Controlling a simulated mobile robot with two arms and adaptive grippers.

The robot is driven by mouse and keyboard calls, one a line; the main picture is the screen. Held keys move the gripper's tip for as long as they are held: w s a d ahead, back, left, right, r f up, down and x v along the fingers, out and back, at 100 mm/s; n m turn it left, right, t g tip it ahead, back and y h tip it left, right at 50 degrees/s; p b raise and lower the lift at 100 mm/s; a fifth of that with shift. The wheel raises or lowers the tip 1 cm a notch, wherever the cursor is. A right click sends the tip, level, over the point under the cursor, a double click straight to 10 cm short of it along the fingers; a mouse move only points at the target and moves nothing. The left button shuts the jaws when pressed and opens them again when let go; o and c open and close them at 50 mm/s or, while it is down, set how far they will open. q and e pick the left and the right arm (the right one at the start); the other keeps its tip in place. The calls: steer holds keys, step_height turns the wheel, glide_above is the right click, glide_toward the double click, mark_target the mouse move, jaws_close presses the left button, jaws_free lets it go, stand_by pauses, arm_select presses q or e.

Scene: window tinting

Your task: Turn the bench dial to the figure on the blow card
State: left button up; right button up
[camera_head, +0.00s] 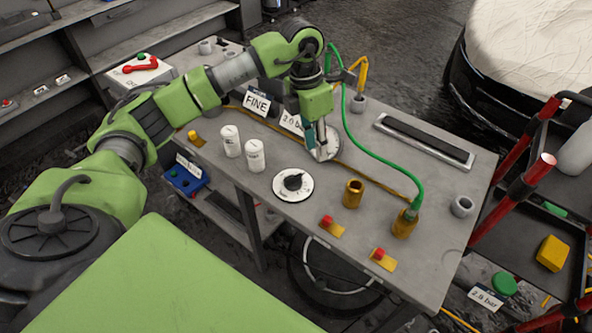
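The bench dial (293,184) is a white disc with a black knob, lying on the grey bench near its front edge. Its scale is too small to read. A white card on the bench (292,122) seems to read 2.8 bar and is partly hidden by my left arm. Another card (487,297), at the lower right, also seems to read 2.8 bar. My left gripper (321,141) points down at a pale round thing behind the dial, apart from the dial. I cannot tell whether its fingers hold anything. My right gripper is out of view.
Two white bottles (254,156) stand left of the dial, near a FINE card (257,102). Brass holders (353,194) and red-button yellow plates (331,226) lie to its right and front. A green hose (385,163) crosses the bench. A red-framed cart (515,198) stands at right.

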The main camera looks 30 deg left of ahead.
arm_select(q)
steer(key=r+y, duration=0.1)
steer(key=y, duration=0.1)
glide_above(296, 174)
steer(key=shift+n, duration=0.4)
step_height(296, 174, down, 12)
steer(key=p, duration=0.4)
steer(key=shift+f+p, duration=0.3)
steer(key=shift+f, duration=0.45)
jaws_close()
